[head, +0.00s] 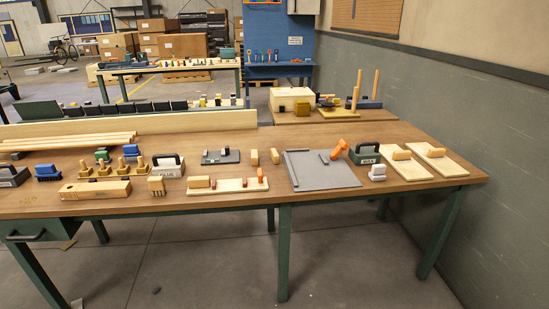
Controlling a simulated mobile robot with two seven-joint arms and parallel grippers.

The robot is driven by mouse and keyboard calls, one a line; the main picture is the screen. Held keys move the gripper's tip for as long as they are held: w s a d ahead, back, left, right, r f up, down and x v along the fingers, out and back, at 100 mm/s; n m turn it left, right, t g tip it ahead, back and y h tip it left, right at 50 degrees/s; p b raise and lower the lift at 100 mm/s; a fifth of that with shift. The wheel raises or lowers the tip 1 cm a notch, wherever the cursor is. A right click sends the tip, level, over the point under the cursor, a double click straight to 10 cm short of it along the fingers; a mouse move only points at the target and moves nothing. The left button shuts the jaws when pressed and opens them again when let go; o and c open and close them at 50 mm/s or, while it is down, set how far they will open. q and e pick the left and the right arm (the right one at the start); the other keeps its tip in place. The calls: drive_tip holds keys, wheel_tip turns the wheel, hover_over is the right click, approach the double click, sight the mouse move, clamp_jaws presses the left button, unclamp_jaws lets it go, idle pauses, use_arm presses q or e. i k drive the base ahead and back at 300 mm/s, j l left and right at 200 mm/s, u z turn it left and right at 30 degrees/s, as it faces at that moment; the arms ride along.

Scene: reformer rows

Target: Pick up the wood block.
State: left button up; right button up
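Several pieces could be the wood block, and I cannot tell which one is meant. A long pale wooden block (95,191) with dark marks lies near the front left of the workbench (235,209). Two small tan blocks, one on the left (254,158) and one on the right (275,156), stand apart near the middle. Another tan block (199,182) sits at the left end of a pale board (225,187). Neither of my grippers shows in the head view.
A grey mat (318,170) with an orange-handled tool (339,148) lies right of the middle. Two pale boards with tan handles lie at the right end. Long wooden strips (70,142) lie at the back left. A green-grey wall (450,110) borders the right side.

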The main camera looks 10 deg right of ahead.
sight(274, 156)
drive_tip(key=i+j+z, duration=0.1)
drive_tip(key=z, duration=0.3)
drive_tip(key=i+j+z, duration=0.1)
drive_tip(key=z, duration=0.35)
drive_tip(key=i+j+z, duration=0.2)
drive_tip(key=z, duration=0.2)
drive_tip(key=i+j+z, duration=0.1)
drive_tip(key=j, duration=0.2)
drive_tip(key=i+j+z, duration=0.15)
drive_tip(key=j+z, duration=0.1)
drive_tip(key=j, duration=0.3)
drive_tip(key=i+j, duration=0.1)
drive_tip(key=j, duration=0.2)
drive_tip(key=i+j, duration=0.1)
drive_tip(key=j, duration=0.15)
drive_tip(key=i+j, duration=0.1)
drive_tip(key=j, duration=0.2)
drive_tip(key=z, duration=0.05)
